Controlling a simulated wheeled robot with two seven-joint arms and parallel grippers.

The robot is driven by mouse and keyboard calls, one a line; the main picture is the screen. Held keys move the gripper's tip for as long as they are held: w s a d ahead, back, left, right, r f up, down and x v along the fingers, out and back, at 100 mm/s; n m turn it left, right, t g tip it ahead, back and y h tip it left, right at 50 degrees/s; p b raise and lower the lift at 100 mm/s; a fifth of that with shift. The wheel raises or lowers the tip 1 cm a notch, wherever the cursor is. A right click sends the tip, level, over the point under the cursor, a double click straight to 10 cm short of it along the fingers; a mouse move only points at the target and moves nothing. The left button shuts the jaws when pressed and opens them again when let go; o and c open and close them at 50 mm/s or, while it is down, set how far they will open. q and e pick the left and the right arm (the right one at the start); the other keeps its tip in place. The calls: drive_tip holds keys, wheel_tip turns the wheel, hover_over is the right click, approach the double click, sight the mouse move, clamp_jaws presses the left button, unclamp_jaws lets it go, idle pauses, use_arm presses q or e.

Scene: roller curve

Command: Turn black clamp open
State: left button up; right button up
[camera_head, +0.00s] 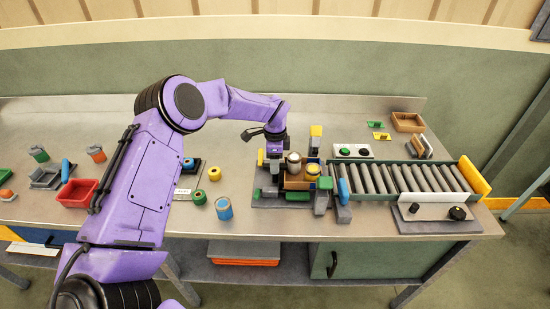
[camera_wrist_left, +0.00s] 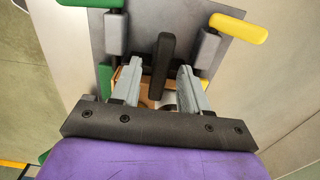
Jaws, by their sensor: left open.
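The black clamp handle (camera_wrist_left: 162,48) shows in the left wrist view as a dark upright bar between the two grey fingers of my left gripper (camera_wrist_left: 160,70). Gaps show on both sides of the bar, so the fingers stand open around it. In the head view my left gripper (camera_head: 274,160) points down at the left back part of the clamp fixture (camera_head: 268,203). There the gripper hides the black clamp. My right gripper is not in view.
A yellow clamp handle (camera_wrist_left: 240,27) and a green one (camera_wrist_left: 112,45) flank the black one. The fixture holds a wooden box (camera_head: 296,184). A roller conveyor (camera_head: 400,180) lies to the right. A blue can (camera_head: 224,208) and red bin (camera_head: 77,193) stand left.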

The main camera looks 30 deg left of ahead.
use_arm(q)
drive_tip(key=shift+w+f, duration=0.35)
drive_tip(key=shift+w, duration=0.1)
drive_tip(key=shift+s+r, duration=0.15)
drive_tip(key=shift+s, duration=0.05)
drive_tip(key=shift+c, duration=0.6)
drive_tip(key=shift+s+r, duration=0.2)
drive_tip(key=shift+s, duration=0.15)
clamp_jaws()
drive_tip(key=shift+f, duration=0.1)
